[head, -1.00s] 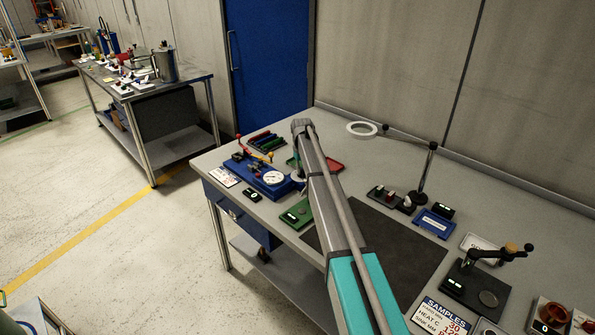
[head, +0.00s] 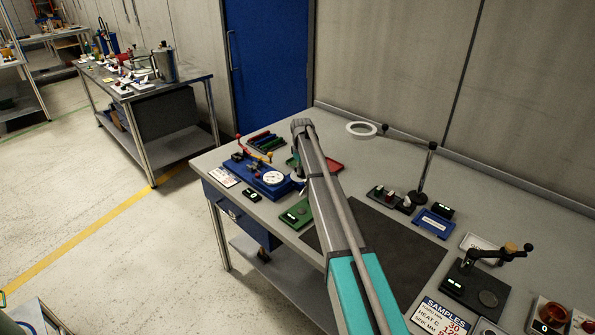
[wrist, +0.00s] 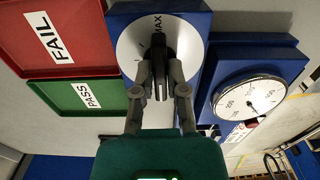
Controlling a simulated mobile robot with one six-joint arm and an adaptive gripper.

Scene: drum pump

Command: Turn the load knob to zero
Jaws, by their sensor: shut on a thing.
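The load knob (wrist: 163,45) is a dark knob on a round white dial plate (wrist: 132,50) marked MAX, set on a blue block, in the wrist view. My gripper (wrist: 160,85) is shut on the knob, one finger on either side of it. The knob's pointer and zero mark are partly hidden by the fingers and the knob itself. A round white gauge (wrist: 248,97) with a needle sits on the blue body to the right; it also shows in the head view (head: 273,178). In the head view my arm hides the knob.
A red FAIL tray (wrist: 55,42) and a green PASS tray (wrist: 92,100) lie left of the dial in the wrist view. On the bench stand a lamp-like stand (head: 424,175), a dark mat (head: 405,245) and a blue box (head: 434,223).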

